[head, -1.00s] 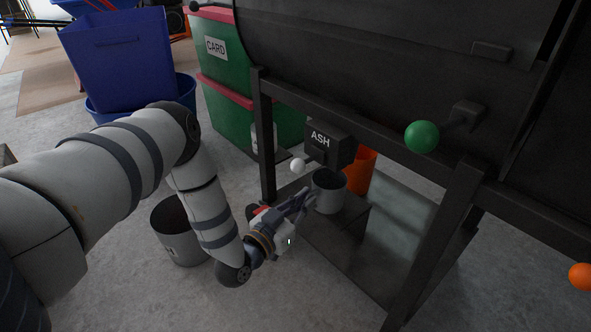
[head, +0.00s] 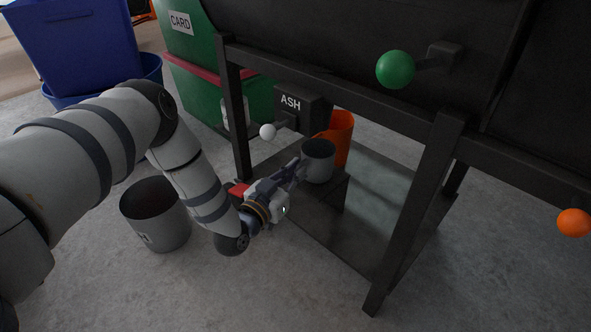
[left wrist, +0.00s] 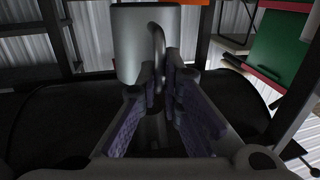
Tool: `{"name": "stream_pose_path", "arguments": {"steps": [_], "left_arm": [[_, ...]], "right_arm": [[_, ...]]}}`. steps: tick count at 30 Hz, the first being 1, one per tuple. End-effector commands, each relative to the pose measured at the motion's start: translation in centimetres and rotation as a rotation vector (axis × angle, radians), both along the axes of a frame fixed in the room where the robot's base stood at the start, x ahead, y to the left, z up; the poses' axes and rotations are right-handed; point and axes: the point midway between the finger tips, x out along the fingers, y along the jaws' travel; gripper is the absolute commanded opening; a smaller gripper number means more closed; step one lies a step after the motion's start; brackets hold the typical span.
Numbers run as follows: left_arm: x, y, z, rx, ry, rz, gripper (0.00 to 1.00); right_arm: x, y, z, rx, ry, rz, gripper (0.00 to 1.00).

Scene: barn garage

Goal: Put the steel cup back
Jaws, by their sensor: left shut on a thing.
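The steel cup (head: 318,160) is a grey metal cup, upright, at a low dark stand (head: 330,190) under the black frame. I cannot tell whether its base touches the stand. My left gripper (head: 297,171) reaches it from the left, with its fingers at the cup's near left side. In the left wrist view, the cup (left wrist: 133,45) is just beyond the fingertips (left wrist: 161,82), and its curved handle (left wrist: 159,42) runs down between them. The gripper is shut on the handle. My right gripper is not in view.
A black box marked ASH (head: 292,104) with a white-knobbed lever (head: 268,132) hangs close above the cup. An orange bucket (head: 342,135) stands behind it. A frame leg (head: 418,210) is to the right. A grey bin (head: 157,218) stands on the floor left.

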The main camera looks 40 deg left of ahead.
Motion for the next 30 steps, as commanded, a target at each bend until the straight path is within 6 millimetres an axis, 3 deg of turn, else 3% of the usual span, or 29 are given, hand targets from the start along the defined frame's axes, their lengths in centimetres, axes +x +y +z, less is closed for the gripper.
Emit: {"name": "stream_pose_path", "arguments": {"steps": [6, 7, 9, 20, 30], "left_arm": [[0.0, 0.0, 0.0, 0.0, -0.001, 0.0, 0.0], [0.0, 0.0, 0.0, 0.0, -0.001, 0.0, 0.14], [0.0, 0.0, 0.0, 0.0, -0.001, 0.0, 0.29], [-0.6, -0.1, -0.1, 0.0, 0.003, 0.0, 0.3], [-8.9, -1.1, 0.1, -0.001, 0.004, 0.001, 0.3]], "right_arm": [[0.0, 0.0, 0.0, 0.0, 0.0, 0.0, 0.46], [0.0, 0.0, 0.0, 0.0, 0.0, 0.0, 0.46], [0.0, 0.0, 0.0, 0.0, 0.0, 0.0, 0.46], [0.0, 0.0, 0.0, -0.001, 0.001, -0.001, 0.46], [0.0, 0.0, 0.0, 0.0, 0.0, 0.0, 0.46]]}}
